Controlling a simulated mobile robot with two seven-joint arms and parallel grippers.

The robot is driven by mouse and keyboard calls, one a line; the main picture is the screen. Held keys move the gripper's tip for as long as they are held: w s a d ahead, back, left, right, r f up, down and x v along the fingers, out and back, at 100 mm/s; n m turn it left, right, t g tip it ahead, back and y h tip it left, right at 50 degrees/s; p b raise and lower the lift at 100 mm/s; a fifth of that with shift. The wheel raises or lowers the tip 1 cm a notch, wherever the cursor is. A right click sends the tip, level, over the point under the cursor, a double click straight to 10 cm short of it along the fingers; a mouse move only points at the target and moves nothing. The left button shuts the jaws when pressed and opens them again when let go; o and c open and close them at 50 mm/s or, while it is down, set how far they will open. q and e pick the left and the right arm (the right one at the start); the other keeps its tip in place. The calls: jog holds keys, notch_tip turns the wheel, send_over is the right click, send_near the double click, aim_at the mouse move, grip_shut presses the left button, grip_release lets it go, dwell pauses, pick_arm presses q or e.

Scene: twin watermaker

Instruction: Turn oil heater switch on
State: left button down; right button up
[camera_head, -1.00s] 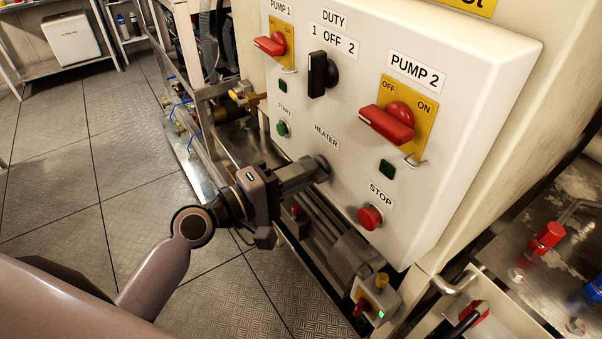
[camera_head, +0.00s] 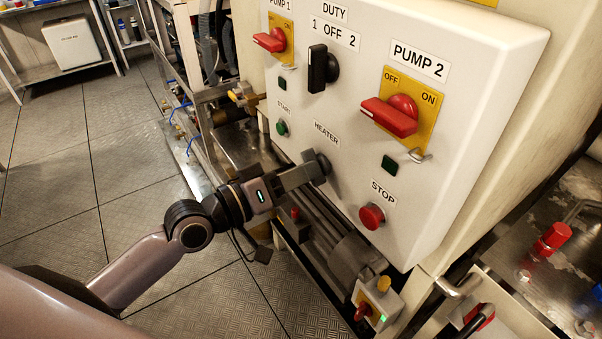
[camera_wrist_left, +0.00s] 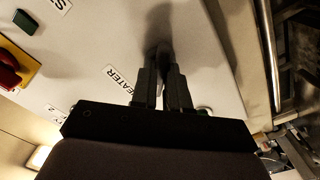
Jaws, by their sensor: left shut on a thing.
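The heater switch (camera_head: 323,164) is a dark knob on the white panel, just below the HEATER label (camera_head: 327,133). My left gripper (camera_head: 312,172) reaches it from the lower left and is shut on it, so the fingers hide much of the knob. In the left wrist view, the two fingers (camera_wrist_left: 162,82) stand on either side of the dark switch (camera_wrist_left: 161,55), with the HEATER label (camera_wrist_left: 122,78) to their left. The knob's pointer cannot be made out. My right gripper is not in view.
The panel (camera_head: 455,150) also carries the black DUTY selector (camera_head: 318,68), the red PUMP 2 switch (camera_head: 392,117), the green START button (camera_head: 282,128) and the red STOP button (camera_head: 372,215). A small box with a red switch (camera_head: 377,302) sits below. Open floor (camera_head: 60,190) lies left.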

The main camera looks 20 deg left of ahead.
pick_arm(q)
jog(key=m+p, duration=0.2)
jog(key=m, duration=0.6)
jog(key=shift+m, duration=0.3)
dwell(0.5)
jog(key=c, duration=1.1)
grip_release()
jog(key=shift+v, duration=3.6)
